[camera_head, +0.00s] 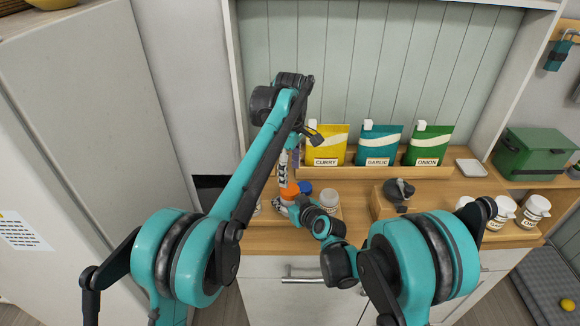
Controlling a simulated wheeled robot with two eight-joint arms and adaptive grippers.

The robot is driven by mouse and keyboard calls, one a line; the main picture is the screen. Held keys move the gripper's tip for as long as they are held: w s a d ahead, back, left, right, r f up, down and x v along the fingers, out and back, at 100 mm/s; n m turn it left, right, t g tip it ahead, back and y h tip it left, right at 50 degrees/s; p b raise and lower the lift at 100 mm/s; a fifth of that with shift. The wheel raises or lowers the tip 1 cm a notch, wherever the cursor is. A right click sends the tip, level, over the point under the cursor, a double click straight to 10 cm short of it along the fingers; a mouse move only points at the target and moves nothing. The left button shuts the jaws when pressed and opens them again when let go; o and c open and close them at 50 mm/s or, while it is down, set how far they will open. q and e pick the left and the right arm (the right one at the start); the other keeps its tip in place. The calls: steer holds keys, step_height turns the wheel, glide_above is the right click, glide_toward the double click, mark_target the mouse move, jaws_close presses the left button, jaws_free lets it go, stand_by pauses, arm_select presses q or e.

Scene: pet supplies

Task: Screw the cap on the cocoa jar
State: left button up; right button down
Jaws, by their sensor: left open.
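A small pale jar (330,200), its label only partly readable, stands upright on the wooden counter left of centre. A blue round, lid-like thing (304,187) shows just left of it; I cannot tell whether it is the jar's cap. My left arm reaches up and over the counter, and its open gripper (290,200) is low, left of the jar and close to the blue thing. Arm parts partly hide this spot, and I cannot tell whether anything is touched. My right arm enters at the lower right; its gripper cannot be made out.
Curry (326,145), garlic (377,145) and onion (428,145) pouches stand in a wooden rack at the back. A wooden block with a dark device (398,190) stands right of the jar. White-capped jars (535,211) and a green box (535,153) are at the right.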

mark_target(290, 189)
arm_select(q)
step_height(290, 189, down, 7)
steer(key=shift+r, duration=0.2)
steer(key=c, duration=1.2)
steer(key=m, duration=0.5)
steer(key=shift+m, duration=0.4)
steer(key=m, duration=0.4)
steer(key=shift+m, duration=0.3)
steer(key=m, duration=1.2)
